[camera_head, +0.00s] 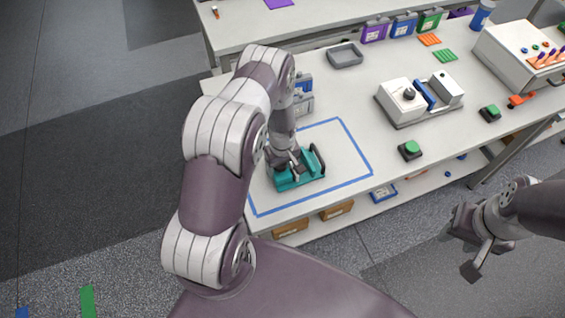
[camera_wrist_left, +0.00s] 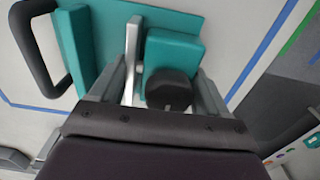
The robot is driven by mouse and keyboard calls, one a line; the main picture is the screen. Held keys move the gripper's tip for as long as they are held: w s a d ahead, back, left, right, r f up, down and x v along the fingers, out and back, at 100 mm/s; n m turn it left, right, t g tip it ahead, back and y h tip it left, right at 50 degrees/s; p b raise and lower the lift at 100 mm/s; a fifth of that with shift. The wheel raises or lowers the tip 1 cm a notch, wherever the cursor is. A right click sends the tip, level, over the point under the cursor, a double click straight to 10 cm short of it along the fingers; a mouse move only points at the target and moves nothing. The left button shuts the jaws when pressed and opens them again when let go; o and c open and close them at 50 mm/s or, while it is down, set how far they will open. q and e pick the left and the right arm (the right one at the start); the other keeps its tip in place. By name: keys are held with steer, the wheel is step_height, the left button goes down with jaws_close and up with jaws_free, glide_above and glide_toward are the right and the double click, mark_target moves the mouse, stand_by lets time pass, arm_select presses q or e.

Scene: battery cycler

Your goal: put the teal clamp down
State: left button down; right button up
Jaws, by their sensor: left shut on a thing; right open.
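The teal clamp (camera_head: 311,176) is at the near left part of the table, inside the blue taped outline (camera_head: 357,145). It has a dark curved handle on its right side in the head view. My left gripper (camera_head: 286,165) is over the clamp and shut on it. In the left wrist view the clamp (camera_wrist_left: 178,22) fills the upper middle, with my left gripper's fingers (camera_wrist_left: 165,85) around a part of it. I cannot tell whether the clamp touches the table. My right gripper (camera_head: 472,245) is open and empty, off the table's near side at the right.
A green button box (camera_head: 410,150) stands right of the outline. A grey and white device (camera_head: 402,101) and a grey tray (camera_head: 345,55) stand further back. Blue and grey boxes (camera_head: 303,103) stand just behind the outline. The right part of the outlined area is clear.

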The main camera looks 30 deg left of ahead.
arm_select(q)
steer(key=shift+w+a+f, duration=0.1)
steer(key=shift+w, duration=0.05)
steer(key=shift+f, duration=0.15)
jaws_free()
